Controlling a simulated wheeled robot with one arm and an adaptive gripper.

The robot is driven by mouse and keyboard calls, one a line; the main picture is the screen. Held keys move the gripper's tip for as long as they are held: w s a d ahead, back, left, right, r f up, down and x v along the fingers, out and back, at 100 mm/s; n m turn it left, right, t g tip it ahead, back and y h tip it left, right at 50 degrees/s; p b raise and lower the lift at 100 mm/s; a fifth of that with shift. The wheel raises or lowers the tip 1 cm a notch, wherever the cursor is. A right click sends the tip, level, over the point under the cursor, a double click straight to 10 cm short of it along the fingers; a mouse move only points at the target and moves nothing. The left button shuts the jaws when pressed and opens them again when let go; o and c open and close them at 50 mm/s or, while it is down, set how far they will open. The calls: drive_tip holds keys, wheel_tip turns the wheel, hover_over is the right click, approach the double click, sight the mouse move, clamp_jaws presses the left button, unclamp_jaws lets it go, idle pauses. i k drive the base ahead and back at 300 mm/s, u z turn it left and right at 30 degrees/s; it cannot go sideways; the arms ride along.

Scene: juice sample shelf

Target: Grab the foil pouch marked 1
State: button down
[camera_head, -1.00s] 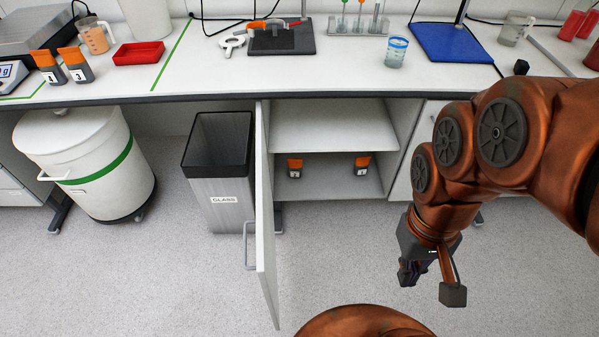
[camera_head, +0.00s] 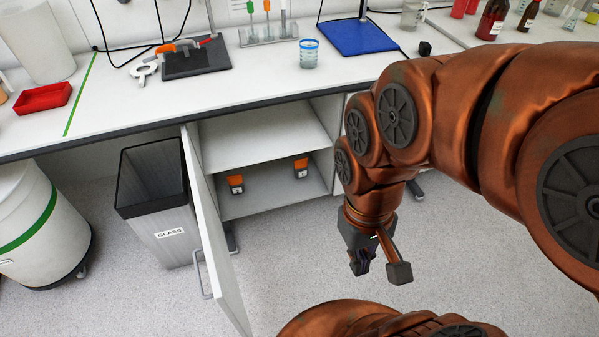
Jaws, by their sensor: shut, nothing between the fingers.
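Two small foil pouches with orange tops and dark grey bodies stand apart on the lower shelf inside the open cabinet: a left pouch (camera_head: 236,185) and a right pouch (camera_head: 301,169). Each has a white label, but the marks are too small to read, so I cannot tell which one is marked 1. My gripper (camera_head: 361,265) points down over the floor, to the right of the cabinet opening and in front of it. It is shut and empty, well apart from both pouches.
The open cabinet door (camera_head: 214,235) juts out over the floor on the opening's left. A grey bin labelled GLASS (camera_head: 154,205) stands beyond it. The counter edge (camera_head: 150,122) overhangs the cabinet (camera_head: 265,142). The floor before the opening is clear.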

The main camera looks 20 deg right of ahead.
sight(301, 166)
drive_tip(key=z, duration=1.8)
drive_tip(key=i, duration=2.5)
drive_tip(key=u, duration=4.3)
